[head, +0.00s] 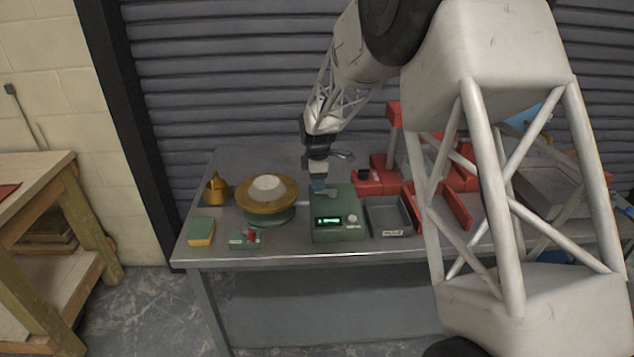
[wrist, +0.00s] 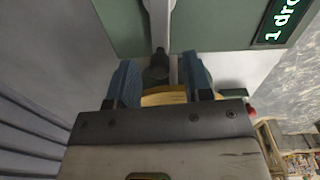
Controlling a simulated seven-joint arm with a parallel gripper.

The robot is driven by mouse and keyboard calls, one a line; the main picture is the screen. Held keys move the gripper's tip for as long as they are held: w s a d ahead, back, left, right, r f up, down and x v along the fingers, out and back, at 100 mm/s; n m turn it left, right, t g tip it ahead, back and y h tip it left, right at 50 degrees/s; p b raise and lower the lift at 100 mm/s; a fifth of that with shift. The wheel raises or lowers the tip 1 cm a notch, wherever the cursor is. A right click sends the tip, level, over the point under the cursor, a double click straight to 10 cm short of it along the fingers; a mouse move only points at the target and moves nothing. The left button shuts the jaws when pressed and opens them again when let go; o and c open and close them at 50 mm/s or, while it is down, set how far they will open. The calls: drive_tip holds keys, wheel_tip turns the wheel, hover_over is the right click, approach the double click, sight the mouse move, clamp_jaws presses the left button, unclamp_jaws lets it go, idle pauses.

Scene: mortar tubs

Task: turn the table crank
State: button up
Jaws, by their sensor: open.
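The flow table (head: 268,200) has a round brass top on a green base, with a pale mortar cone (head: 267,184) on it. To its right stands a green box (head: 338,228) with a lit display and a knob. In the wrist view a grey crank arm (wrist: 160,18) runs over the green box (wrist: 215,25) and ends near a dark handle (wrist: 157,66). My gripper (head: 319,186) is over the box's back left. Its blue fingers (wrist: 158,75) are open, one on each side of the handle; contact cannot be told. In the head view my gripper hides the handle.
A brass cone mould (head: 216,190), a sponge (head: 201,232) and a small green unit with a red part (head: 245,240) stand at the left. A grey tray (head: 388,228) and red bins (head: 458,207) stand at the right. A shutter wall is behind the bench.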

drive_tip(key=shift+f, duration=0.35)
clamp_jaws()
drive_tip(key=shift+w+m, duration=0.2)
drive_tip(key=shift+m, duration=0.1)
